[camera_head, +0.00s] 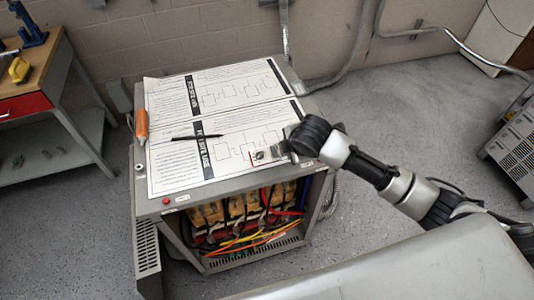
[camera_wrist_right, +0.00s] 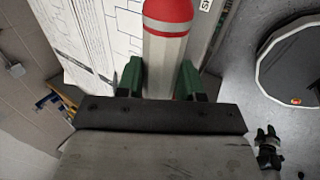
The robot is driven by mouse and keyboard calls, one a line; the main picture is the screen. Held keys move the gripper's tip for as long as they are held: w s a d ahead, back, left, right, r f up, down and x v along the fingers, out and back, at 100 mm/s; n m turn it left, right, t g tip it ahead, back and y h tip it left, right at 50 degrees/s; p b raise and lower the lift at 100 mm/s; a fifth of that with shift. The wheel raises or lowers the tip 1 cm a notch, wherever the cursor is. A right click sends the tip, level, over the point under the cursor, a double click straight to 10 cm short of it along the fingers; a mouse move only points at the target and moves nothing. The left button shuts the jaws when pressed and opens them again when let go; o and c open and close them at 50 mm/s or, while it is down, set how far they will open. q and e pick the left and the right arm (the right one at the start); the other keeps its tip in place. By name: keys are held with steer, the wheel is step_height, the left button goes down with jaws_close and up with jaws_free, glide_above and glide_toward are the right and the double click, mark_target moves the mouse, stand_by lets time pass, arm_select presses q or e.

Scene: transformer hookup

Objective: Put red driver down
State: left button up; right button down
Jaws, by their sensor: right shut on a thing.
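The red driver (camera_wrist_right: 167,14) shows in the right wrist view as a thick handle with a red end, a grey band and a pale body. My right gripper (camera_wrist_right: 160,78) is shut on it, with a green finger pad on each side of the handle. In the head view my right gripper (camera_head: 268,154) is over the front right part of the cabinet top, above the printed sheets (camera_head: 215,110). The driver is mostly hidden there, and I cannot tell whether it touches the top.
The grey transformer cabinet (camera_head: 150,206) has an open front with coils and coloured wires. An orange-handled tool (camera_head: 141,125) lies at the top's left edge, and a thin black tool (camera_head: 198,137) lies mid-sheet. A workbench (camera_head: 58,75) stands at left. Much of the top is clear.

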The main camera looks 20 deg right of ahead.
glide_above(270, 167)
steer(key=s, duration=0.2)
steer(key=f, duration=0.2)
steer(key=shift+w+d+f+p, duration=0.15)
steer(key=shift+d+f+p, duration=0.15)
steer(key=shift+f+p, duration=0.1)
steer(key=shift+a+f, duration=0.3)
steer(key=shift+a, duration=0.05)
step_height(270, 167, down, 3)
steer(key=shift+f+p, duration=0.1)
steer(key=shift+p, duration=0.35)
steer(key=shift+f, duration=0.35)
steer(key=shift+f, duration=0.1)
steer(key=c, duration=0.7)
jaws_free()
steer(key=shift+s+f, duration=0.1)
steer(key=shift+s, duration=0.1)
steer(key=v, duration=1.2)
steer(key=shift+w+r+b, duration=0.1)
steer(key=shift+r+b, duration=0.1)
steer(key=shift+b, duration=0.1)
